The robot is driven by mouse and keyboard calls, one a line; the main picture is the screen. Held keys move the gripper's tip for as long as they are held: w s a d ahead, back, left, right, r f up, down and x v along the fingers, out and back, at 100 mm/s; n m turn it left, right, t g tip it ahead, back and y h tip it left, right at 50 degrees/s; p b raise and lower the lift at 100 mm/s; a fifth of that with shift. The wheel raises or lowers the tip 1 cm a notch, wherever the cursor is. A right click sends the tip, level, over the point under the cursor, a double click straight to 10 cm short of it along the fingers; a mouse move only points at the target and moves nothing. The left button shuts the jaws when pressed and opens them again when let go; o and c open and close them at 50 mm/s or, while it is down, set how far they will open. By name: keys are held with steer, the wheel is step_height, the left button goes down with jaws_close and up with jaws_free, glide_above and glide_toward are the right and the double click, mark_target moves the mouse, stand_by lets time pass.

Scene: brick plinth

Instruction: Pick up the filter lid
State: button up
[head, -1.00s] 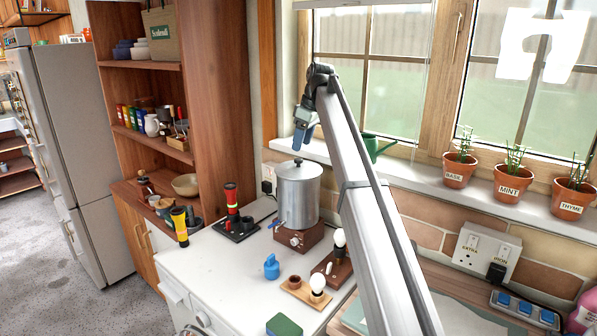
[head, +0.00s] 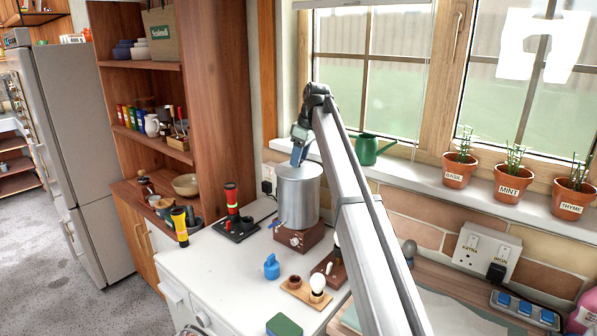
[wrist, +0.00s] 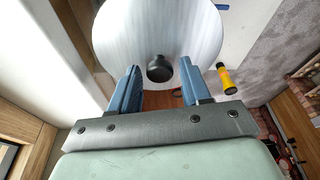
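The filter lid (head: 290,172) is the round metal cover on top of the metal filter pot (head: 298,200), which stands on a brown wooden base. In the wrist view the lid (wrist: 180,30) is a broad pale disc with a black knob (wrist: 158,68). My gripper (head: 297,162) is just above the lid, pointing down, and hides the knob in the head view. In the wrist view my gripper (wrist: 159,67) is open, with one blue finger on each side of the knob and visible gaps. Whether the fingertips reach down to the knob's height is unclear.
A black and red device (head: 233,215) stands left of the pot, and a yellow torch (head: 180,225) farther left. A blue item (head: 271,266) and bulb holders (head: 312,288) are in front. The window sill with a green watering can (head: 370,149) is behind right.

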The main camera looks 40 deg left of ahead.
jaws_close()
steer(key=shift+r, duration=0.15)
stand_by(0.4)
